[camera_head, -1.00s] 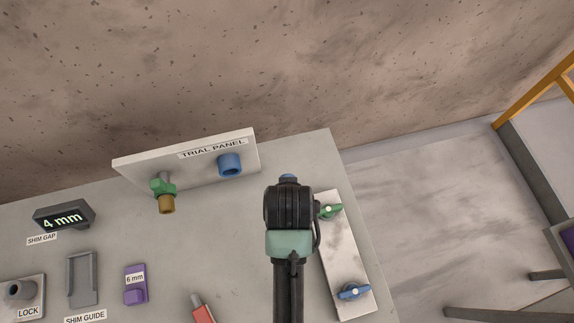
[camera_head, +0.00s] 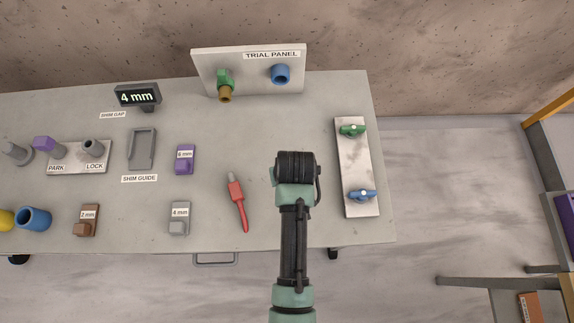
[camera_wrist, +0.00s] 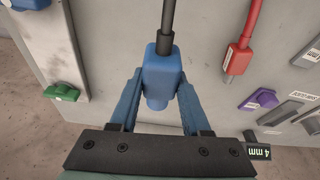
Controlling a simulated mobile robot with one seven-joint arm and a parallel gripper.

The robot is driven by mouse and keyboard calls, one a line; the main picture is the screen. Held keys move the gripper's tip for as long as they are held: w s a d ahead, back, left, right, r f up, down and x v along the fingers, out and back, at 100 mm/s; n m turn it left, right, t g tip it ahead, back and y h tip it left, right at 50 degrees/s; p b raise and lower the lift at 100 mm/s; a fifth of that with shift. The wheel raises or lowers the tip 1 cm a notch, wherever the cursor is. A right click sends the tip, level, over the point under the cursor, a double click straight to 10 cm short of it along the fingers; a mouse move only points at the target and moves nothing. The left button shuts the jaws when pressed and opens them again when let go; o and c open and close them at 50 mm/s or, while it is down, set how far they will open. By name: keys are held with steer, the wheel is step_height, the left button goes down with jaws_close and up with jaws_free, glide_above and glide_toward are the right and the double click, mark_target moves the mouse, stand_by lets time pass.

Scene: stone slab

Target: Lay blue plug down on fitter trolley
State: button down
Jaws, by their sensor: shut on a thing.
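The blue plug (camera_wrist: 163,72) sits between the blue fingers of my gripper (camera_wrist: 162,88) in the wrist view, with a dark rod or cable rising from its end. My gripper is shut on it. In the head view my gripper (camera_head: 296,165) hangs over the grey bench (camera_head: 300,225), left of the metal plate with two valves; its fingers and the plug are mostly hidden beneath the wrist. No label names the fitter trolley. An orange-railed grey unit (camera_head: 548,160) stands partly in view at the far right; I cannot tell whether it is the trolley.
The valve plate (camera_head: 357,185) lies right of my gripper and a red-handled tool (camera_head: 237,205) lies left. The trial panel (camera_head: 250,60) stands at the back, with a blue socket (camera_head: 281,75). Shim blocks and a guide (camera_head: 142,150) fill the left. Open floor (camera_head: 450,190) separates bench and right unit.

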steer(key=shift+b+x, duration=0.65)
steer(key=shift+x, duration=0.15)
step_height(320, 180, down, 5)
steer(key=b, duration=0.5)
steer(key=shift+s+f, duration=0.1)
steer(key=shift+f+b, duration=0.6)
steer(key=shift+c, duration=1.4)
jaws_free()
